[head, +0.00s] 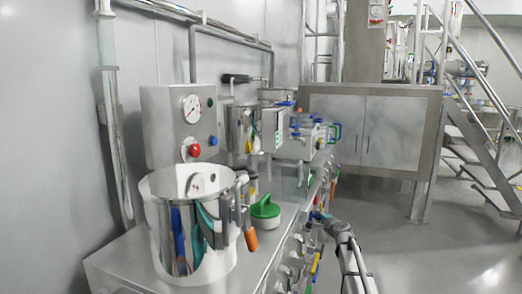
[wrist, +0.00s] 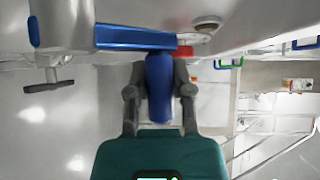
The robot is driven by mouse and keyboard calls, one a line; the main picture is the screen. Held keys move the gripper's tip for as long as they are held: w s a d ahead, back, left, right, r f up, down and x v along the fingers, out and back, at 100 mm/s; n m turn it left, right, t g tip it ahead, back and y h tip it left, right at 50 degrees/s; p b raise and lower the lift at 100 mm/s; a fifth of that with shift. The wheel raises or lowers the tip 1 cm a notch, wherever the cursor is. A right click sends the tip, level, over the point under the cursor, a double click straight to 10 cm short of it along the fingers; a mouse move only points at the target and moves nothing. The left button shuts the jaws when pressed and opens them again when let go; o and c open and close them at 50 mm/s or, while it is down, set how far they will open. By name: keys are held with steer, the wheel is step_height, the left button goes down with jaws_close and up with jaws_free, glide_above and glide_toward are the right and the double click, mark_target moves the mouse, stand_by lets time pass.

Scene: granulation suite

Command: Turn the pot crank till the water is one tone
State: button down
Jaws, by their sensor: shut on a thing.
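My gripper (wrist: 160,88) is closed around a blue upright handle (wrist: 158,98) in the wrist view, with one dark finger on each side. A blue bar (wrist: 135,38) meets the handle's top end; I cannot tell whether they form the pot's crank. In the head view my arm's end lies by the bench's front, with a small bit of blue at its tip. A large shiny steel pot (head: 190,235) stands on the near end of the bench, with an orange-handled part (head: 250,240) at its right side. The water inside cannot be seen.
A green-lidded item (head: 265,211) sits right of the pot. A control box (head: 180,125) with a gauge and red button stands behind it. A smaller steel pot (head: 242,128) is farther back. Knobs line the bench front. Open floor (head: 420,245) lies to the right.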

steer(key=shift+r, duration=0.1)
steer(key=shift+s+a+r+p, duration=0.2)
steer(key=shift+s+r+p, duration=0.2)
steer(key=shift+s, duration=0.15)
steer(key=shift+s+a+r+p, duration=0.15)
steer(key=shift+s+r+p, duration=0.25)
steer(key=shift+s, duration=0.1)
steer(key=shift+s+a+r+p, duration=0.15)
steer(key=shift+s+a, duration=0.1)
steer(key=shift+s, duration=0.4)
steer(key=shift+s+a+r+p, duration=0.1)
steer(key=shift+s+a+p, duration=0.1)
steer(key=shift+s, duration=0.4)
steer(key=shift+w, duration=0.1)
steer(key=shift+w+d+f+b, duration=0.2)
steer(key=shift+w+d+b, duration=0.05)
steer(key=shift+w, duration=0.35)
steer(key=shift+w+d+f+b, duration=0.15)
steer(key=shift+w+d+b, duration=0.1)
steer(key=shift+w, duration=0.35)
